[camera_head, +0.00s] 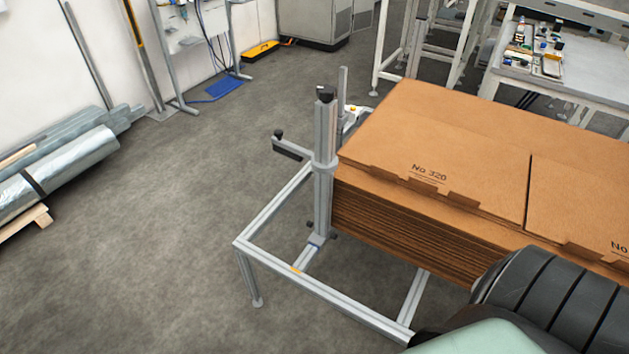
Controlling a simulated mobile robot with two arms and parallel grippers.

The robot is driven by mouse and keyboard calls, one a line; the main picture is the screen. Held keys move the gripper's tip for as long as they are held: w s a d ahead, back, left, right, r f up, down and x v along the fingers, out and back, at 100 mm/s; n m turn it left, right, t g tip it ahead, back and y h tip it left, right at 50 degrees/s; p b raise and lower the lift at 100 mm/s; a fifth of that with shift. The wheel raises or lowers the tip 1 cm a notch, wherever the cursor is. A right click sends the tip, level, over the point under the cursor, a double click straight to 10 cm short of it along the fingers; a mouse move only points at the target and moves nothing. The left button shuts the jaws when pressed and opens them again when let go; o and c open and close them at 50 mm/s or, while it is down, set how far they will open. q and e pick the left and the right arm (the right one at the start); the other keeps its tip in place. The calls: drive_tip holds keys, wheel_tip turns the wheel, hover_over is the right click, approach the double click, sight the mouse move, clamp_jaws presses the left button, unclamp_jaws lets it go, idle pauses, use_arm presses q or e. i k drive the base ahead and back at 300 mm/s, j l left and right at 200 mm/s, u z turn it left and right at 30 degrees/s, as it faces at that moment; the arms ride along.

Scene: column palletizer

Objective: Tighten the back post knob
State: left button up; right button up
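An upright aluminium post (323,165) stands on a low metal frame (330,296) at the left end of a stack of flat cardboard boxes. A black knob (326,93) caps this post. A side arm (288,150) reaches left from it and carries a small dark knob (278,134) at its end. Small dark knobs (310,224) also sit at the post's foot. A second, thinner post (343,85) shows behind the first, mostly hidden; I cannot tell which knob is the back post's. Neither gripper shows; a dark ribbed part of my body fills the lower right.
The cardboard stack (450,140), marked "No 320", fills the right side. A white workbench (580,75) stands at the back right. Wrapped rolls (60,175) lie on a wooden pallet at left. The grey floor left of the frame is clear.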

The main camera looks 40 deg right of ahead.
sight(326, 93)
drive_tip(key=i+j, duration=0.2)
drive_tip(key=i, duration=0.15)
drive_tip(key=i+j, duration=0.2)
drive_tip(key=i+z, duration=0.1)
drive_tip(key=z, duration=0.3)
drive_tip(key=i+j+z, duration=0.1)
drive_tip(key=z, duration=0.35)
drive_tip(key=i+j+z, duration=0.1)
drive_tip(key=z, duration=0.3)
drive_tip(key=j+z, duration=0.4)
drive_tip(key=i+l, duration=0.05)
drive_tip(key=l, duration=0.05)
